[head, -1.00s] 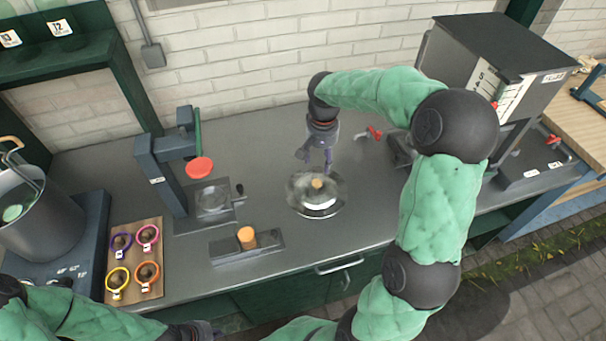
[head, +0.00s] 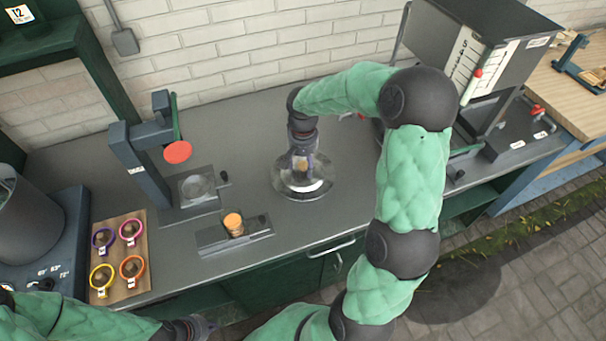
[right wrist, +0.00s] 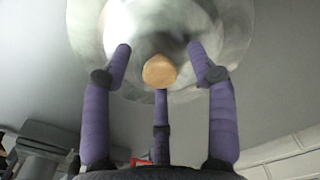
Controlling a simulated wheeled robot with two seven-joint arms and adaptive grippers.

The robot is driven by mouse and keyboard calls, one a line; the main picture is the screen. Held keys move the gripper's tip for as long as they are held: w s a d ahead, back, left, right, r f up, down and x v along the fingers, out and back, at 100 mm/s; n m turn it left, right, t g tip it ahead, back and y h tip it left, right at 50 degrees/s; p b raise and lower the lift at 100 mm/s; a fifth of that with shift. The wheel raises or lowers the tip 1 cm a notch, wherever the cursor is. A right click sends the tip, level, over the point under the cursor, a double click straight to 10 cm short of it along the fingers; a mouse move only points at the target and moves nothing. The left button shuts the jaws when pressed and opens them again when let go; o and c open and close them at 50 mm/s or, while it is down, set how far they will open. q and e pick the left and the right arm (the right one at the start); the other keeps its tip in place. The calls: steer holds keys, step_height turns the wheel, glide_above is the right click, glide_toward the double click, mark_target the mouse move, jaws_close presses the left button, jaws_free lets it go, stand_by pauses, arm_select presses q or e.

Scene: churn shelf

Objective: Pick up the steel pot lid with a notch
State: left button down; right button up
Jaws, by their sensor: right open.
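The steel pot lid (head: 318,187) lies on the grey counter in the head view, a round shiny disc with a tan knob. The right wrist view shows the lid (right wrist: 215,70) and its knob (right wrist: 159,71) close up. My right gripper (head: 302,168) is directly over the lid. Its purple fingers (right wrist: 160,62) are spread around the knob and open, with gaps to it. The lid's notch cannot be made out. My left gripper (head: 200,328) is low at the bottom edge of the head view, away from the lid; its fingers are too unclear to read.
A press stand with a red disc (head: 177,152) and a small block with an orange-tan cylinder (head: 233,224) stand left of the lid. A wooden board (head: 141,280) holds several coloured rings. A grey machine (head: 470,60) stands at the right.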

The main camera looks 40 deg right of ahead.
steer(key=shift+f, duration=0.5)
jaws_close()
steer(key=shift+r, duration=0.1)
